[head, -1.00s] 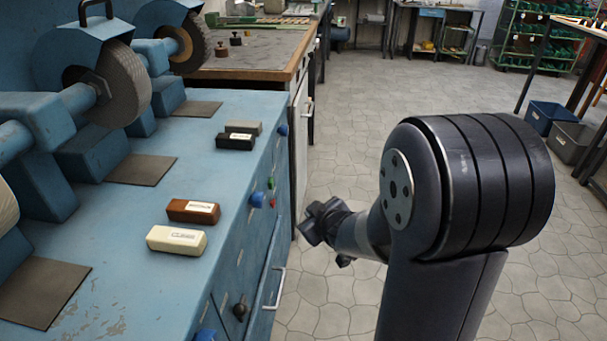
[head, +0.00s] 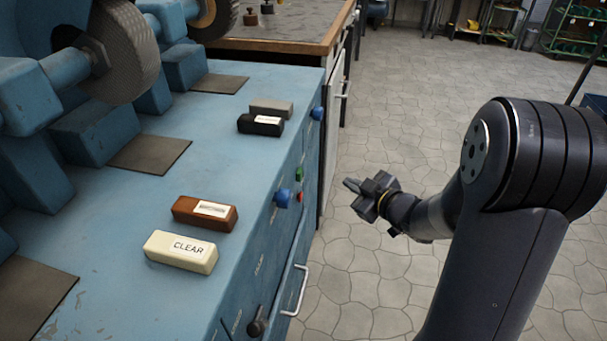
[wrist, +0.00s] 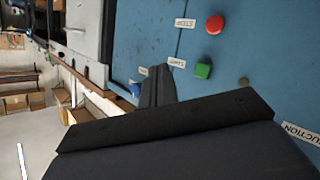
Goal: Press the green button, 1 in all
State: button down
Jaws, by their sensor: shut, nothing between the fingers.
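The green button (head: 299,173) is on the front face of the blue bench, just above a red button (head: 300,197).
Blue knobs (head: 282,198) and a black knob (head: 257,326) stick out from the bench front, with a metal handle (head: 297,290) lower down. Labelled blocks, one cream (head: 181,252) and one brown (head: 205,213), lie on top.

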jog(key=w+a+b, duration=0.1)
jog(key=a+b, duration=0.1)
jog(key=a, duration=0.6)
jog(key=shift+w+a+b, duration=0.3)
jog(key=shift+w, duration=0.05)
dwell(1.8)
jog(key=shift+a, duration=0.4)
jog(key=shift+w+a, duration=0.15)
jog(key=shift+a, duration=0.3)
dwell(0.5)
jog(key=shift+d, duration=0.85)
jog(key=shift+s+d+p, duration=0.2)
jog(key=shift+d+p, duration=0.1)
jog(key=shift+d, duration=0.5)
jog(key=shift+s+d+p, duration=0.25)
jog(key=shift+d+p, duration=0.1)
jog(key=shift+d, duration=0.5)
jog(key=shift+s+d+p, duration=0.2)
jog(key=shift+d+p, duration=0.1)
jog(key=shift+d, duration=0.5)
